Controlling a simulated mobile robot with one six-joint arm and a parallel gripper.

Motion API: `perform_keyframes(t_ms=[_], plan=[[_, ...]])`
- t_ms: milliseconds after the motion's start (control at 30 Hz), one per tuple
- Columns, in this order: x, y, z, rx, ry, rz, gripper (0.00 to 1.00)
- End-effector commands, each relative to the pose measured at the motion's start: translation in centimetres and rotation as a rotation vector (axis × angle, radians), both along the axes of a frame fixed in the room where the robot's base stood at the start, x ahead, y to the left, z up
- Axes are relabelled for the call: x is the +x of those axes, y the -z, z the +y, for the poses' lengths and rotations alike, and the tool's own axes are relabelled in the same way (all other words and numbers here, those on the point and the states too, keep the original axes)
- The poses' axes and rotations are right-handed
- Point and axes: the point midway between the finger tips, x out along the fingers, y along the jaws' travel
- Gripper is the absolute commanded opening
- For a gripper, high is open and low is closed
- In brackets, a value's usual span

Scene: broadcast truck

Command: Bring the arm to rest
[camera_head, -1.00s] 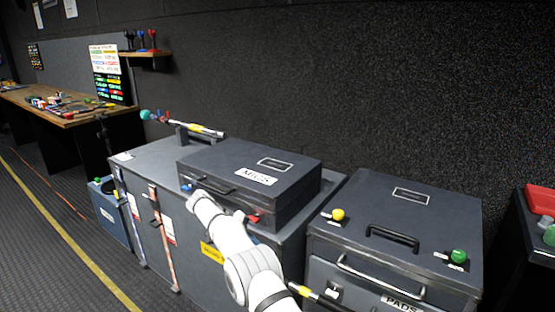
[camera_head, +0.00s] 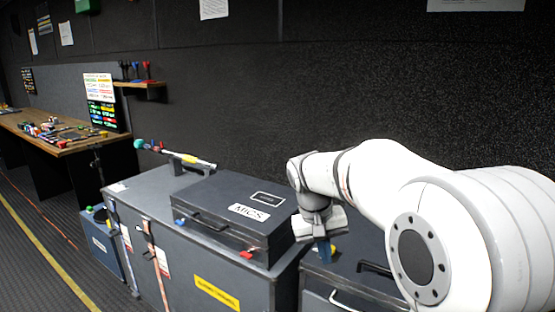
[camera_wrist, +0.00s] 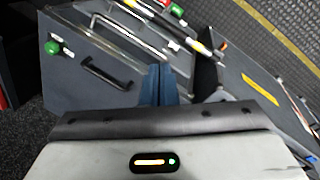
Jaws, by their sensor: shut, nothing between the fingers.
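My white arm reaches in from the right in the head view. I cannot tell the exact height of the fingertips above the case.
The MICS case (camera_head: 213,228) sits on a large grey trunk (camera_head: 152,200). A yellow-banded boom (camera_head: 190,160) rests on a stand at the trunk's back. A wooden desk (camera_head: 62,146) stands at far left. The dark wall (camera_head: 300,90) is close behind the cases.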

Motion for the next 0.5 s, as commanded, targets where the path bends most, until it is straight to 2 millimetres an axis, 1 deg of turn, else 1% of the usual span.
perform_keyframes(t_ms=[33,167,200,267,300,400,500], plan=[[-2.2,-1.0,-0.9,0.027,0.002,-0.016,0.00],[-7.1,-1.6,-2.4,0.091,-0.002,-0.054,0.00],[-8.6,-1.6,-2.8,0.109,-0.002,-0.069,0.00],[-11.0,-1.5,-3.3,0.135,-0.002,-0.091,0.00],[-12.4,-1.4,-3.5,0.152,-0.002,-0.105,0.00],[-15.7,-0.8,-4.0,0.187,0.001,-0.143,0.00],[-18.2,0.0,-4.2,0.211,0.004,-0.172,0.00]])
